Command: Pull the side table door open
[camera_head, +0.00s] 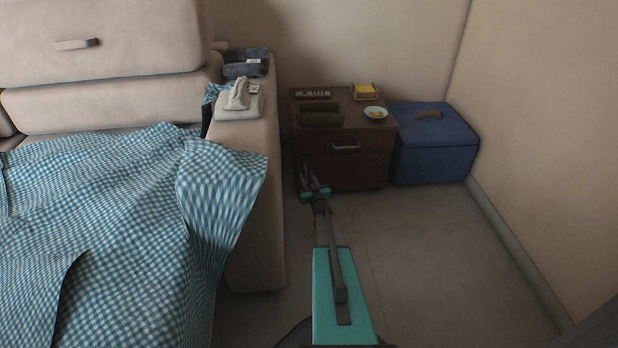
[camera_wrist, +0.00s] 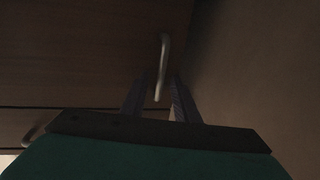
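The side table (camera_head: 375,142) is a dark brown cabinet beside the sofa arm, with a top drawer that has a metal handle (camera_head: 346,147). The door (camera_head: 362,173) below it looks shut; its left part is behind my gripper in the head view. My gripper (camera_head: 311,174) is low in front of the table's left side, fingers apart. In the wrist view the door's bar handle (camera_wrist: 164,52) lies between the two open fingers (camera_wrist: 160,97), near the panel's edge. I cannot tell whether a finger touches it. The drawer handle (camera_wrist: 32,135) shows at lower left there.
A blue box (camera_head: 436,150) stands against the table's right side. The sofa arm (camera_head: 255,210) is close on the left, with a checked blanket (camera_head: 130,210). A dark tray (camera_head: 321,119) and a bowl (camera_head: 376,112) sit on the table. The floor (camera_head: 440,250) in front is clear.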

